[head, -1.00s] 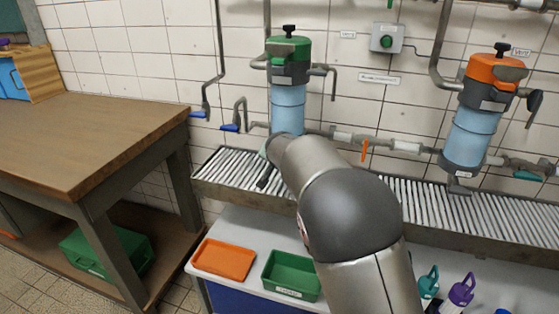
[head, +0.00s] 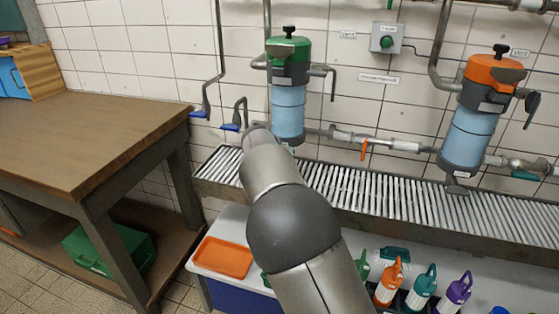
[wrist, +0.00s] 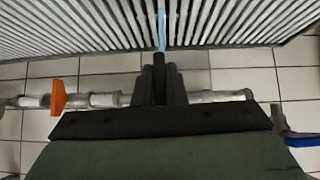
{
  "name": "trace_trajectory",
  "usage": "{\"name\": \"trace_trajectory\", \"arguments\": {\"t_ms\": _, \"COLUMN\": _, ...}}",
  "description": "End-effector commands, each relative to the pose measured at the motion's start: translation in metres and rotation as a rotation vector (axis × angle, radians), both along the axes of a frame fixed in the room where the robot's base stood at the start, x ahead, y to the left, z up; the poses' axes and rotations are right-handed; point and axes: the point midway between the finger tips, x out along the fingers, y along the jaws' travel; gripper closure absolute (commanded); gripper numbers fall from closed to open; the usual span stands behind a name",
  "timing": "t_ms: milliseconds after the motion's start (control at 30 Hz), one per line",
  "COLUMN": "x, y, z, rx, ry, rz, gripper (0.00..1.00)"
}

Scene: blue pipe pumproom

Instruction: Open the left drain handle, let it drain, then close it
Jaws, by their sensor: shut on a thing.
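The left filter, with a green head (head: 288,50) and a pale blue clear body (head: 288,108), hangs on the wall above the slatted drain trough (head: 350,190). My arm covers part of the area beneath it in the head view, and my gripper is hidden there. In the wrist view my gripper's dark fingers (wrist: 159,84) are closed together in front of the pipe, shut on the left drain handle, which they mostly hide. A thin pale blue streak (wrist: 162,30) runs beyond the fingertips over the slats; I cannot tell whether it is water.
An orange valve lever (head: 364,149) sits right of the left filter, and a blue-handled lever (head: 230,127) sits left. The right filter has an orange head (head: 494,70). A wooden bench (head: 90,140) stands left. Bottles (head: 388,284) and an orange tray (head: 223,257) lie below the trough.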

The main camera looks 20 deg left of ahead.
Motion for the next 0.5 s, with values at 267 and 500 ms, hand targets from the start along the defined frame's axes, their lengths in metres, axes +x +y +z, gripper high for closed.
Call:
{"name": "trace_trajectory", "arguments": {"t_ms": 267, "x": 0.0004, "y": -0.0002, "z": 0.0004, "rx": -0.001, "ry": -0.001, "rz": 0.001, "gripper": 0.81}}
{"name": "trace_trajectory", "arguments": {"t_ms": 500, "x": -0.0001, "y": -0.0002, "z": 0.0004, "rx": -0.001, "ry": -0.001, "rz": 0.001, "gripper": 0.81}}
